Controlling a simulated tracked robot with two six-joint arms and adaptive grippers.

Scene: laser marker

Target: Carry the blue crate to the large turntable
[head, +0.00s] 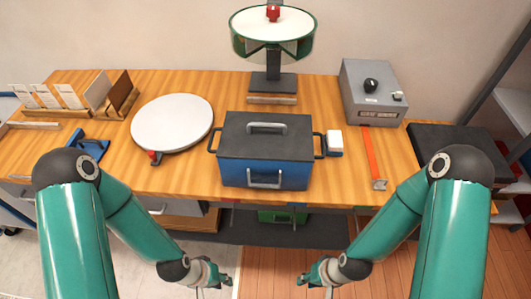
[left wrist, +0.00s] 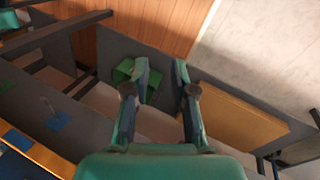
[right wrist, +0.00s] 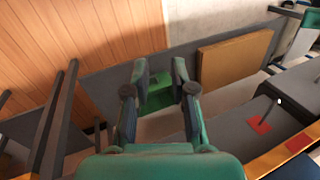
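The blue crate (head: 237,174) stands on the wooden table in the middle of the head view. It has a dark lid with a grey handle, a grey front handle and a dark handle on each side. The large turntable (head: 172,122), a flat white disc with a small red knob at its front edge, lies just left of the crate. My left gripper (head: 218,285) is low in front of the table; it is open and empty in the left wrist view (left wrist: 160,70). My right gripper (head: 312,285) is also low in front, open and empty in the right wrist view (right wrist: 159,70). Neither touches the crate.
A green-rimmed round stand (head: 273,35) is behind the crate. A grey control box (head: 371,90) stands at the back right. A white-and-blue block (head: 334,142) sits close to the crate's right handle, with an orange strip (head: 373,158) beyond. A card rack (head: 75,98) is at the left.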

